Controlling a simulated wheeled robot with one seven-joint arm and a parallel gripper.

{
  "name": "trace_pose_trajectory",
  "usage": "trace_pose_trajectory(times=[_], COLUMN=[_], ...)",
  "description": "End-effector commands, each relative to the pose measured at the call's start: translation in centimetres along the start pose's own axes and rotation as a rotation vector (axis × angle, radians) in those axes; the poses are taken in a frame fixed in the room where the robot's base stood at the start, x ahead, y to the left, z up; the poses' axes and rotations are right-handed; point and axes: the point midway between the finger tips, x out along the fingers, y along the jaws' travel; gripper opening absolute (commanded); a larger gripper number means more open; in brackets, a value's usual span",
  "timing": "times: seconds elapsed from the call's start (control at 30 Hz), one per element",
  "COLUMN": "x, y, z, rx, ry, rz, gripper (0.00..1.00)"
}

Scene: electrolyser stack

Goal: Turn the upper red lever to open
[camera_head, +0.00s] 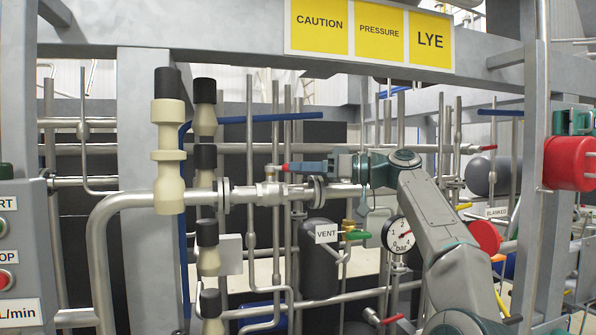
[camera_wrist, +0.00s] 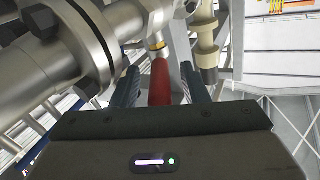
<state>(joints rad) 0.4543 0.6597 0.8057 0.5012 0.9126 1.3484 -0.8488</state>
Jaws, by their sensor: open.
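The upper red lever (camera_wrist: 160,88) lies between the two fingers of my gripper (camera_wrist: 159,70) in the wrist view. The fingers stand apart on either side of it, with a visible gap on each side. The lever's far end joins a brass-coloured collar (camera_wrist: 156,46) beside a large flanged steel pipe. In the head view only a short red piece of the lever (camera_head: 284,167) shows at the tip of my gripper (camera_head: 293,167). The rest of it is hidden by the gripper. The valve body (camera_head: 270,190) sits on the horizontal pipe there.
A green-handled vent valve (camera_head: 356,235) and a pressure gauge (camera_head: 398,234) are below my arm. Another red lever (camera_head: 388,320) is low down. Cream and black insulators (camera_head: 169,150) stand at left. A steel post (camera_head: 541,170) rises to the right.

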Motion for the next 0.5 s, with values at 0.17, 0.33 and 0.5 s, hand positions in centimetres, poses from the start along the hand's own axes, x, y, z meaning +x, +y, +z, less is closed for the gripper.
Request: trace_pose_trajectory(times=[0.17, 0.33, 0.5], x=[-3.9, -7.7, -10.7], y=[0.1, 0.1, 0.0], z=[0.1, 0.1, 0.0], rx=[-0.001, 0.000, 0.000], ry=[0.003, 0.001, 0.001], rz=[0.003, 0.002, 0.000], gripper=[0.41, 0.41, 0.41])
